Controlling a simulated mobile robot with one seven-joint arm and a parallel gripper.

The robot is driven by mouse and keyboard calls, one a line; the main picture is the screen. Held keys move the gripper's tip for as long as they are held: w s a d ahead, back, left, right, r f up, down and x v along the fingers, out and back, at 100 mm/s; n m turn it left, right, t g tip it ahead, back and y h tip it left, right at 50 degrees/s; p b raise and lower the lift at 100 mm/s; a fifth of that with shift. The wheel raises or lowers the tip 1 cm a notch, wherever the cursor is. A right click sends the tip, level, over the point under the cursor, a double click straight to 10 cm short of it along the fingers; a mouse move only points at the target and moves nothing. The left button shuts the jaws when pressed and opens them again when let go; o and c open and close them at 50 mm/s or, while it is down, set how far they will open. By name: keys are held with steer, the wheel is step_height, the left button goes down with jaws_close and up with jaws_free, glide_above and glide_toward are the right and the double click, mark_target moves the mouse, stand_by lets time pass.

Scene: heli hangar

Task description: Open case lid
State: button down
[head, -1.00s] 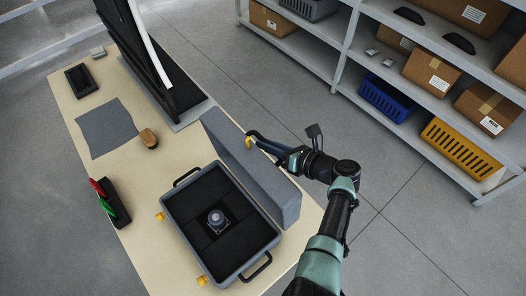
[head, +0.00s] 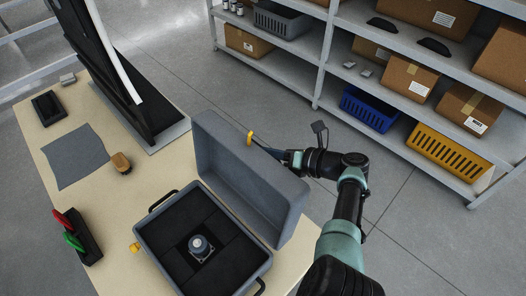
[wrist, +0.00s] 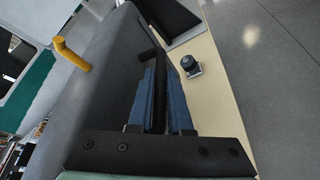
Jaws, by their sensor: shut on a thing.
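The grey case (head: 152,262) stands on the beige table with its dark foam inside exposed. A round grey device (head: 199,246) sits in the foam's middle. The case lid (head: 250,185) is raised and tilted back on the right side, with a yellow latch (head: 249,138) on its upper edge; the lid's grey face also fills the left of the wrist view (wrist: 105,75). My gripper (head: 285,158) is at the lid's far side, partly hidden by it. In the wrist view its blue fingers (wrist: 161,95) are closed around a black bar (wrist: 160,65), apparently the lid's handle.
A tall black panel (head: 120,85) stands behind the case. A grey cloth (head: 75,157), a brown-topped object (head: 121,163) and a holder with red and green items (head: 77,238) lie left. Shelves with boxes and crates stand right, across open floor.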

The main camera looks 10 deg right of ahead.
steer(key=shift+s+a+f, duration=0.1)
steer(key=shift+f, duration=0.05)
steer(key=c, duration=1.1)
jaws_free()
steer(key=shift+s+d+r, duration=0.25)
steer(key=shift+d+r, duration=0.05)
steer(key=shift+d, duration=0.1)
steer(key=p+v, duration=0.1)
steer(key=v, duration=1.1)
steer(key=shift+s+p, duration=0.1)
steer(key=shift+p, duration=0.25)
